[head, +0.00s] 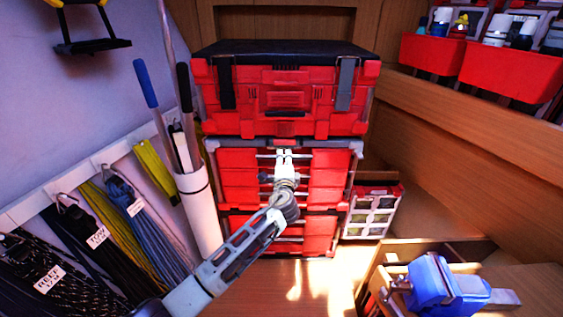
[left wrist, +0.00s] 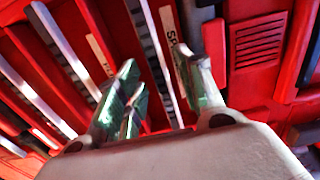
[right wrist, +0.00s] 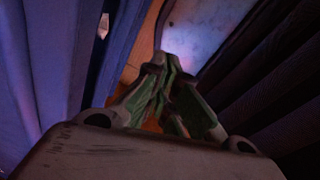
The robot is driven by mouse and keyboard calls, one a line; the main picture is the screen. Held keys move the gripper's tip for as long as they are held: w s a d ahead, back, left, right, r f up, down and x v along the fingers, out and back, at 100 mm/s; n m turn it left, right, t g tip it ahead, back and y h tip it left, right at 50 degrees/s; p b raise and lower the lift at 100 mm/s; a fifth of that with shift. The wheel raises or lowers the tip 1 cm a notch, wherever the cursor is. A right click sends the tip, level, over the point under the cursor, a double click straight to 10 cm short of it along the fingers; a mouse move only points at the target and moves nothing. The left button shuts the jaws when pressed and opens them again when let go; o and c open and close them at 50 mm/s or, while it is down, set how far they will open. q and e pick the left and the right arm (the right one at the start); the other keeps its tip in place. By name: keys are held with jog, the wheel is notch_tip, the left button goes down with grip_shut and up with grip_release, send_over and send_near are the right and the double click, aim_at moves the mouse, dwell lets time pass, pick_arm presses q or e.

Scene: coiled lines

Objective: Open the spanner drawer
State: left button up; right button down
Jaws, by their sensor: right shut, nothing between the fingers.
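The red drawer unit (head: 328,180) stands under a closed red toolbox, its drawers having long silver bar handles. In the left wrist view a drawer label beginning "SP" (left wrist: 171,25) is partly hidden by a finger, and another label is partly covered. My left gripper (head: 284,152) is at the top drawer's handle. Its green-padded fingers (left wrist: 158,85) are apart, with a silver bar (left wrist: 152,45) seen between them; I cannot tell whether they touch it. The drawers look closed. My right gripper (right wrist: 168,88) is shut and empty, away from the drawers.
A red toolbox (head: 285,95) with a black lid tops the drawers. Coiled lines (head: 130,225) and a white tube (head: 197,205) are at the left. A blue vice (head: 435,285) is at the lower right. Red bins (head: 510,70) hang at the upper right.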

pick_arm(q)
jog(key=shift+w, duration=0.45)
jog(key=shift+r, duration=0.1)
grip_shut()
